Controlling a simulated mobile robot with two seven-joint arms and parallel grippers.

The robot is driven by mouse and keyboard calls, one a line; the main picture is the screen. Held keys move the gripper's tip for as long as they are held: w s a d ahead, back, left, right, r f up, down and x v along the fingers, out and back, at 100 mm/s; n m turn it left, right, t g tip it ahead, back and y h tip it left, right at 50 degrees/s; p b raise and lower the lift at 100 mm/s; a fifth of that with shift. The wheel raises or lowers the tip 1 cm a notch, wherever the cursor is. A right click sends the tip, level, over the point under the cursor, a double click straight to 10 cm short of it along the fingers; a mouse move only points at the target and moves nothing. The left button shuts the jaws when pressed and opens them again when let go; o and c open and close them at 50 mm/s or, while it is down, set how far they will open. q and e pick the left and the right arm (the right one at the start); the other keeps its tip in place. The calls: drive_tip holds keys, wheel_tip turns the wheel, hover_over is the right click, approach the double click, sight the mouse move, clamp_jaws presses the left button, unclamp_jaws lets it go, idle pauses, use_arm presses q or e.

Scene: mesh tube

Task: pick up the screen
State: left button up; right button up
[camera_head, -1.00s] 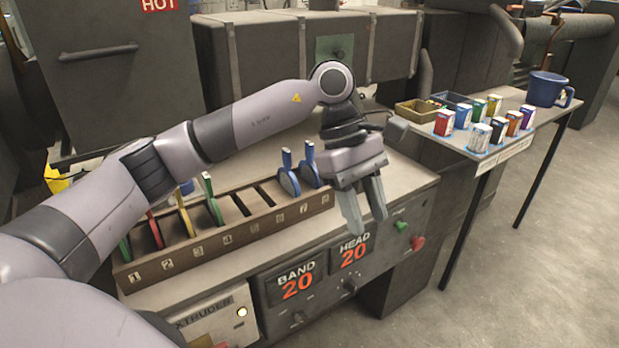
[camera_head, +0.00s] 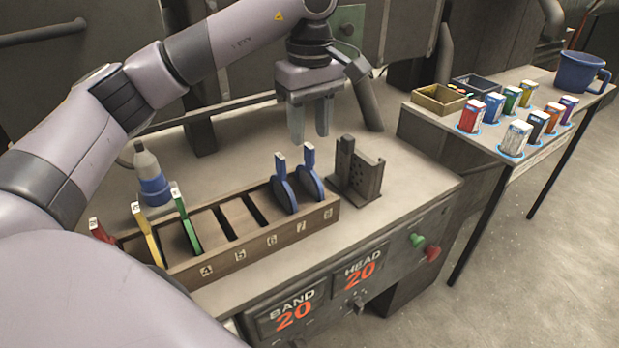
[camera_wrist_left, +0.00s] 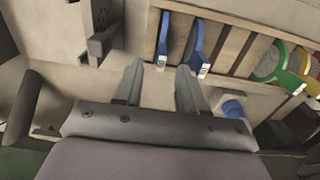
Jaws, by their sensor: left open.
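Several round screens with upright handles stand in a numbered wooden rack (camera_head: 235,250). Two blue screens (camera_head: 285,190) (camera_head: 310,183) stand near its right end; green (camera_head: 188,222), yellow (camera_head: 151,236) and red (camera_head: 100,231) ones stand to the left, with empty slots between. Which screen is meant, I cannot tell. My left gripper (camera_head: 310,134) is open and empty, pointing down above and behind the blue screens. In the left wrist view its fingers (camera_wrist_left: 160,72) are apart, with the blue screens (camera_wrist_left: 164,38) (camera_wrist_left: 196,45) just beyond the tips. My right gripper is not in view.
A dark slotted metal block (camera_head: 357,172) stands right of the rack. A blue-based bottle (camera_head: 151,180) stands behind its left part. A side table (camera_head: 480,146) holds colored boxes, two bins (camera_head: 438,98) (camera_head: 476,84) and a blue mug (camera_head: 580,74). The bench behind the rack is partly clear.

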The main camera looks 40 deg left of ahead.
sight(309, 146)
use_arm(q)
wheel_tip(309, 146, down, 5)
drive_tip(key=shift+s, duration=0.1)
clamp_jaws()
drive_tip(key=shift+r, duration=0.1)
